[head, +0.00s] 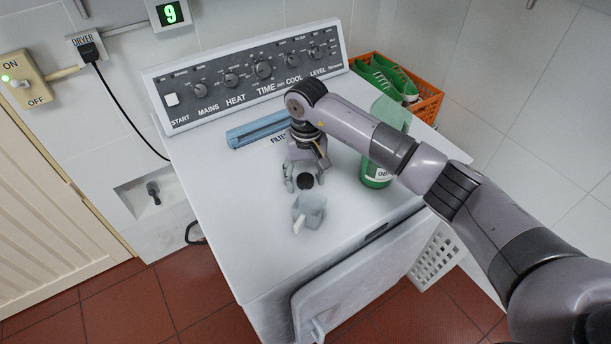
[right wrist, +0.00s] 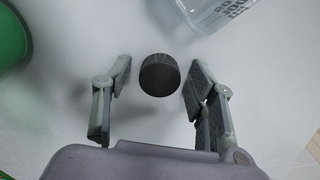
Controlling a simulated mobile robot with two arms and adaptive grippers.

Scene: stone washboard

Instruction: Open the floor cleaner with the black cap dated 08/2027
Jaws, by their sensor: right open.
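A black cap (head: 305,181) shows just below my right gripper (head: 303,172) in the head view. In the right wrist view the black cap (right wrist: 159,75) sits between the two spread fingers of the right gripper (right wrist: 157,85), with a gap on both sides. No bottle shows under it; I cannot tell whether it touches the dryer top. My left gripper is out of view.
A blue filter piece (head: 258,130) lies behind. The control panel (head: 255,75) bounds the back. An orange crate (head: 430,98) with green shoes is beyond. The dryer top's left side is free.

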